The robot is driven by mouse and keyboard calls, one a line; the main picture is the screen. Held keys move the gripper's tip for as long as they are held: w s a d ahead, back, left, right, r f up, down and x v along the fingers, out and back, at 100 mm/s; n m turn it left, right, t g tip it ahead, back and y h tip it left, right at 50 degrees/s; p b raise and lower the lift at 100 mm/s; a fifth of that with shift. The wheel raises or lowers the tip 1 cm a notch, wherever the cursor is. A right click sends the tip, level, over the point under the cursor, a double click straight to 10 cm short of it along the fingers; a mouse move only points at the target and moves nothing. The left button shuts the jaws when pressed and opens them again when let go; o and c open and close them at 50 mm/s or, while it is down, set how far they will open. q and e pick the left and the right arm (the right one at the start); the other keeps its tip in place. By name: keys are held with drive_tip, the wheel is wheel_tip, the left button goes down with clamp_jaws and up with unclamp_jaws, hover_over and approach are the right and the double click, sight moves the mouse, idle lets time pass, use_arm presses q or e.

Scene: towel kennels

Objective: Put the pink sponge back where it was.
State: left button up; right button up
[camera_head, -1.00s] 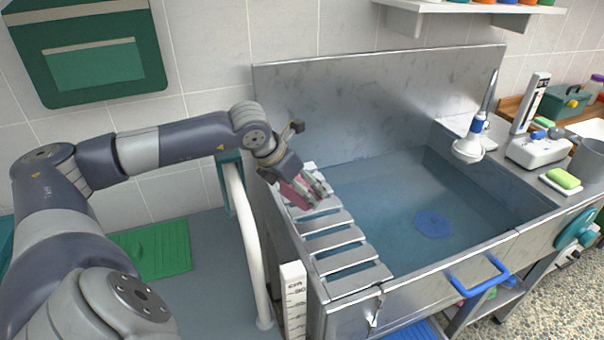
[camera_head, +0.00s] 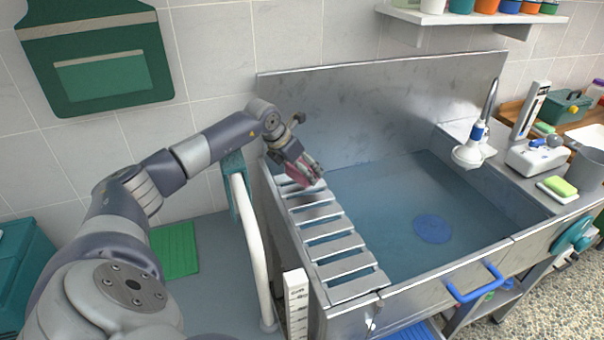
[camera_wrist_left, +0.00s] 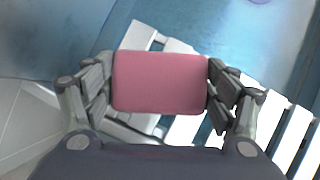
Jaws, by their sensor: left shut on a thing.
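The pink sponge (camera_wrist_left: 160,83) is a rounded block held between both fingers of my left gripper (camera_wrist_left: 160,88) in the left wrist view. In the head view the left gripper (camera_head: 308,174) is over the far end of the slatted metal rack (camera_head: 338,244) at the sink's left side, and the sponge (camera_head: 300,172) is partly hidden by the fingers. I cannot tell the exact gap between sponge and slats. My right gripper is in neither view.
The steel sink basin (camera_head: 390,200) holds a blue drain disc (camera_head: 432,229). A white shower head (camera_head: 468,154) stands at its right. A yellow-green sponge (camera_head: 560,187) lies on a white dish at the right. A white curved rail (camera_head: 250,240) stands left of the sink.

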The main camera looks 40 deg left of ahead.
use_arm(q)
wheel_tip(320, 180, down, 2)
drive_tip(key=shift+f+p, duration=0.2)
drive_tip(key=shift+p, duration=0.15)
drive_tip(key=shift+f, duration=0.3)
drive_tip(key=o, duration=1)
drive_tip(key=shift+c, duration=0.2)
drive_tip(key=shift+s+a+r, duration=0.1)
drive_tip(key=shift+s+r, duration=0.1)
drive_tip(key=shift+r, duration=0.2)
drive_tip(key=b+v, duration=0.3)
drive_tip(key=v, duration=0.8)
drive_tip(key=shift+r, duration=0.2)
